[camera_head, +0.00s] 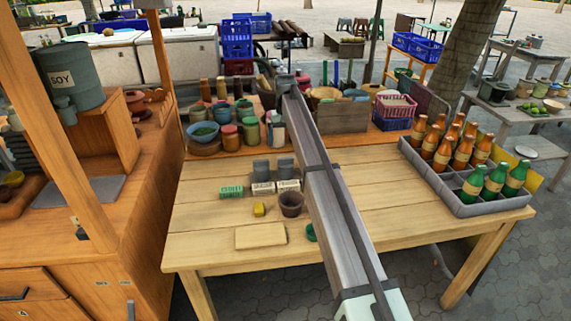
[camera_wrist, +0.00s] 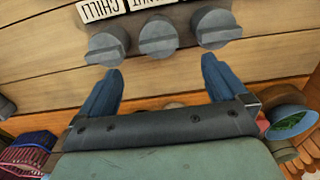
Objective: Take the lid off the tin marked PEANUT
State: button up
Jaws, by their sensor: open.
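In the wrist view, three grey round lids with raised bar knobs stand in a row. White labels lie by them, cut off by the top edge. The middle lid (camera_wrist: 158,36) is by the label ending in "NUT", so I take it as the PEANUT one. The left lid (camera_wrist: 107,46) is by CHILLI; the right lid's (camera_wrist: 216,27) label is not readable. My gripper (camera_wrist: 161,68) is open and empty, its fingertips apart from the middle lid, on the near side. In the head view two grey tins (camera_head: 261,169) (camera_head: 285,167) show left of my arm.
A brown cup (camera_head: 291,204), a yellow block (camera_head: 259,209) and a wooden board (camera_head: 260,236) lie in front of the tins. Jars and bowls (camera_head: 205,132) stand behind left. A bottle crate (camera_head: 465,205) is on the right. My arm crosses the table and hides part of it.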

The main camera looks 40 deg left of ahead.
aim_at(286, 158)
notch_tip(286, 158, down, 9)
jog(key=shift+d+f, duration=0.1)
jog(key=shift+d, duration=0.05)
dwell(0.4)
jog(key=c, duration=1.1)
